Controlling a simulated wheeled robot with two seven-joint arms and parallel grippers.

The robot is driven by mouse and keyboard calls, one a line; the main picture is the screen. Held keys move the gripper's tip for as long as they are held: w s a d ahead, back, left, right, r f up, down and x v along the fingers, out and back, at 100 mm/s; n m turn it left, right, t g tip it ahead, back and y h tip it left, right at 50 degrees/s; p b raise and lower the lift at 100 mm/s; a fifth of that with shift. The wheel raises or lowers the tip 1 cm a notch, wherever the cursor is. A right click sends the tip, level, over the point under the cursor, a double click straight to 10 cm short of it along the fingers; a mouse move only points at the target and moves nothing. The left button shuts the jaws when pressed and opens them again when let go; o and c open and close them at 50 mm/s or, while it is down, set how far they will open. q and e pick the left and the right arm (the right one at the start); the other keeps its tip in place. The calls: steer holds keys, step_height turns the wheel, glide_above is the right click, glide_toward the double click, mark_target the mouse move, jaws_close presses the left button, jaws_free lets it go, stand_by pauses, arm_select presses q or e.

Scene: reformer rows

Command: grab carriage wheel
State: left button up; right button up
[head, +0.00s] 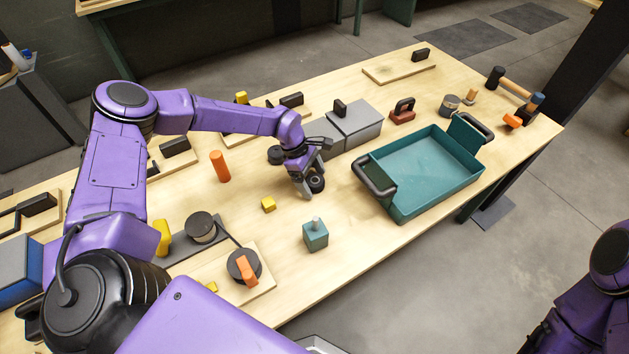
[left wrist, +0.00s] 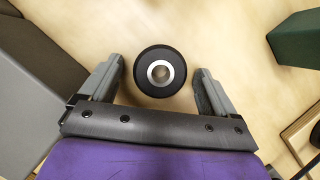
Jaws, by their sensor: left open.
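The carriage wheel (head: 317,182) is a small black wheel with a pale metal hub, on the wooden table in the middle of the head view. It also shows in the left wrist view (left wrist: 160,71), upper middle, between my fingertips and a little beyond the palm. My left gripper (head: 309,184) is over the wheel, pointing down, with its fingers on either side of it. In the left wrist view the left gripper (left wrist: 158,85) is open, with a gap between each finger and the wheel. My right gripper is not in view; part of my right arm shows at the lower right.
A teal tray (head: 421,204) with dark handles stands to the right. Grey blocks (head: 356,120) stand close behind my left gripper.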

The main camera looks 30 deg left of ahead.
arm_select(q)
steer(key=c, duration=1.2)
steer(key=shift+o, duration=0.2)
